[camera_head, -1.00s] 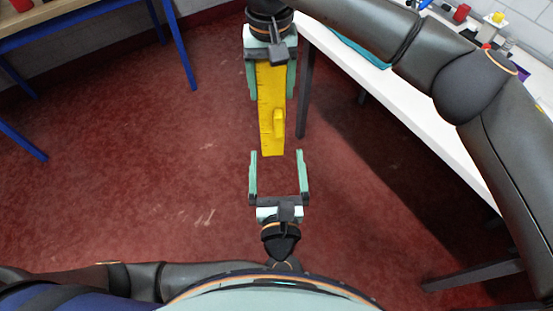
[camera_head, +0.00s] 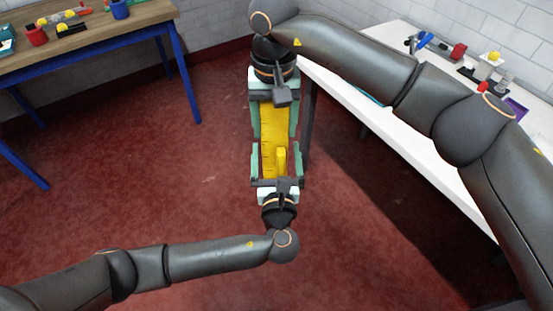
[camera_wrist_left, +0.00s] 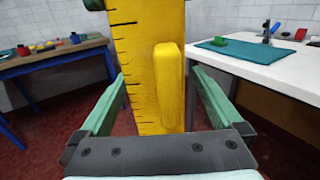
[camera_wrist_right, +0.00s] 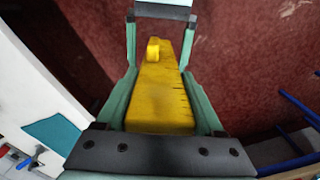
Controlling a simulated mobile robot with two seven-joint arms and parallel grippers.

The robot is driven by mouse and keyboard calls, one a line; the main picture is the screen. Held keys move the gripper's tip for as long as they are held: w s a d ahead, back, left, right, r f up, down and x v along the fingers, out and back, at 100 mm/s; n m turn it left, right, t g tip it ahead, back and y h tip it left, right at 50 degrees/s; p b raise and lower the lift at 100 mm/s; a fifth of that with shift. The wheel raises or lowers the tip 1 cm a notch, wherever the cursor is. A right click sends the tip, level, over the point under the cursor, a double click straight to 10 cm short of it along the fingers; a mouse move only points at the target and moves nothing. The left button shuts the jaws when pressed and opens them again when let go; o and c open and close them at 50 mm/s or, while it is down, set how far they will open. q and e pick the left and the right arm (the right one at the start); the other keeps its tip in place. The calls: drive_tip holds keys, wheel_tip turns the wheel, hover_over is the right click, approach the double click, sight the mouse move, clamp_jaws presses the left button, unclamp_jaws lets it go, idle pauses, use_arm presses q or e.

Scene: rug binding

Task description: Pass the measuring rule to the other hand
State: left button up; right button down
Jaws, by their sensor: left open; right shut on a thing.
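The yellow measuring rule (camera_head: 268,135) has black tick marks and a raised grip bar; it is held in the air between my two grippers. My right gripper (camera_head: 274,122) is shut on its far end, and the rule also runs out between that gripper's fingers in the right wrist view (camera_wrist_right: 162,98). My left gripper (camera_head: 269,160) faces it from the near side, open, with its fingers on either side of the rule's near end. In the left wrist view, the rule (camera_wrist_left: 140,60) and its grip bar (camera_wrist_left: 168,88) stand between the open green fingers, with gaps at both sides.
A white table (camera_head: 345,85) stands at the right, with a teal mat and small items on it. A wooden bench (camera_head: 95,38) with blue legs stands at the left. Open red floor lies below the grippers.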

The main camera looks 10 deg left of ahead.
use_arm(q)
drive_tip(key=shift+d, duration=0.1)
drive_tip(key=c, duration=1.4)
use_arm(e)
drive_tip(key=shift+a, duration=0.1)
use_arm(q)
drive_tip(key=shift+r, duration=0.1)
drive_tip(key=shift+c, duration=0.7)
use_arm(e)
drive_tip(key=shift+c, duration=1.4)
unclamp_jaws()
drive_tip(key=shift+o, duration=1.4)
